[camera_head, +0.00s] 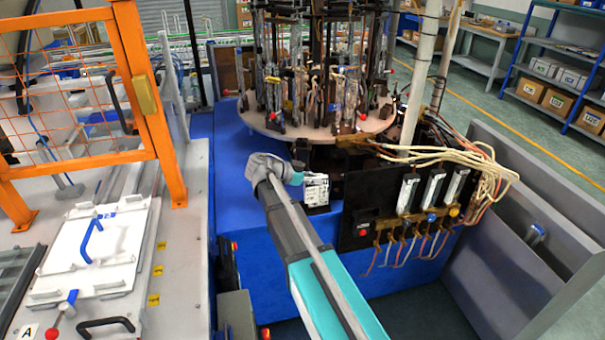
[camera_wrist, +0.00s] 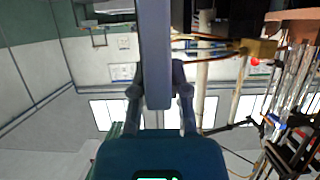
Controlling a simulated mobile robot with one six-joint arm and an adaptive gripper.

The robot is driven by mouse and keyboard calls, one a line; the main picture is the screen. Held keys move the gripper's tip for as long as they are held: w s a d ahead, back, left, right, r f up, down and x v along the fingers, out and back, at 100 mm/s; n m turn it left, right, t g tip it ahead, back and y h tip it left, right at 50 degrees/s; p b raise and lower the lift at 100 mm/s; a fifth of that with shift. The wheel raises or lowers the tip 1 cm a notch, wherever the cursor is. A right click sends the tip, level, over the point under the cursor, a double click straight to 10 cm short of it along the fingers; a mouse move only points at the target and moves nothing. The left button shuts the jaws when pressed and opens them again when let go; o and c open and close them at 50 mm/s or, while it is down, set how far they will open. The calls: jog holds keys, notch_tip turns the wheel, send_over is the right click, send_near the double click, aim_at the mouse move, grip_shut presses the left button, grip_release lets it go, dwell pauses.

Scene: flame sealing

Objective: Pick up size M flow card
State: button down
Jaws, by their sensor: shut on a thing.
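A flow card (camera_head: 316,190) with a white printed face and a dark base shows in the head view, right at the end of my wrist, over the right part of the blue bench. Its size marking is too small to read. My gripper (camera_head: 303,178) is small and partly hidden in this view. In the wrist view my gripper (camera_wrist: 160,95) has its two fingers closed on either side of a grey slab (camera_wrist: 155,50), which appears to be the card seen edge-on. I cannot tell whether the card touches the bench.
A round carousel (camera_head: 345,130) with glass tubes and hoses stands close behind the card. A dark panel (camera_head: 375,195) with flow meters (camera_head: 436,187) and loose hoses is just right. The blue bench top (camera_head: 230,190) is clear at left, beside an orange fence (camera_head: 150,95).

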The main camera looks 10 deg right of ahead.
jog(key=shift+s+d+r+p, duration=0.2)
jog(key=shift+s+d+r, duration=0.15)
jog(key=shift+s, duration=0.25)
jog(key=shift+s+d+r+p, duration=0.25)
jog(key=shift+s+d, duration=0.2)
jog(key=shift+s, duration=0.15)
